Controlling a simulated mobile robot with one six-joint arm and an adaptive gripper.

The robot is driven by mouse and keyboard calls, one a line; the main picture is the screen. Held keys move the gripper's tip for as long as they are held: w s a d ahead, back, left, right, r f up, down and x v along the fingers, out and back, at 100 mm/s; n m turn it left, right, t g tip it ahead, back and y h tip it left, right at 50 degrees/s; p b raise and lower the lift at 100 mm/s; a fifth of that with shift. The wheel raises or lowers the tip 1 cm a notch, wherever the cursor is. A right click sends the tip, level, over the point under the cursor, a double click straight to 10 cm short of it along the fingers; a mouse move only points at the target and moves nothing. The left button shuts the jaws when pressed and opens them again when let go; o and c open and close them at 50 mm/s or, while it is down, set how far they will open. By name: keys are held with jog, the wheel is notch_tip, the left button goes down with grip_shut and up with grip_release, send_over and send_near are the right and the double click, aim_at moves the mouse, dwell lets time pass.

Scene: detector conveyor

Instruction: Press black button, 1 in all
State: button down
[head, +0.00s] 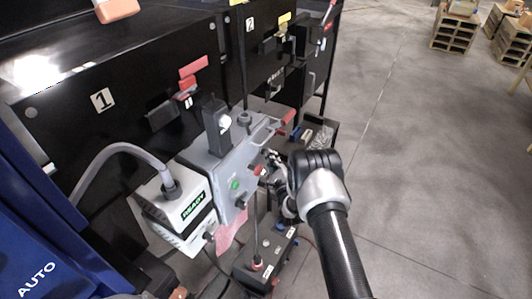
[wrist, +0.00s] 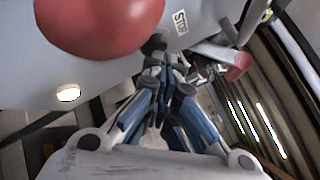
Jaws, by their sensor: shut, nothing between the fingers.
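A grey control box (head: 222,160) stands at the front of the machine, with a green button (head: 235,184) and a red button (head: 257,169) on its face. In the wrist view a large red button (wrist: 100,22) fills the upper left. A black button (wrist: 155,43) shows on the grey panel beside it, close to the STOP label (wrist: 180,21). My gripper (wrist: 156,66) is shut and empty, its tips just below the black button in the picture. I cannot tell whether they touch it. In the head view my gripper (head: 270,172) is at the panel's right side, partly hidden by my wrist.
A white box with a READY display (head: 193,206) stands left of the control box, with a thick grey cable. A dark pendant-like box (head: 266,260) lies below, with cables. Black machine cabinets (head: 110,98) run behind. Open floor (head: 430,150) lies to the right, with wooden pallets (head: 453,30) far off.

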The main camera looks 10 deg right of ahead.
jog(key=shift+r, duration=0.1)
jog(key=shift+s+d, duration=0.5)
jog(key=shift+d, duration=0.2)
jog(key=shift+s+d, duration=0.1)
jog(key=s+d, duration=0.1)
jog(key=d, duration=0.1)
jog(key=s+d+p, duration=0.1)
jog(key=shift+s+d, duration=0.4)
dwell(0.6)
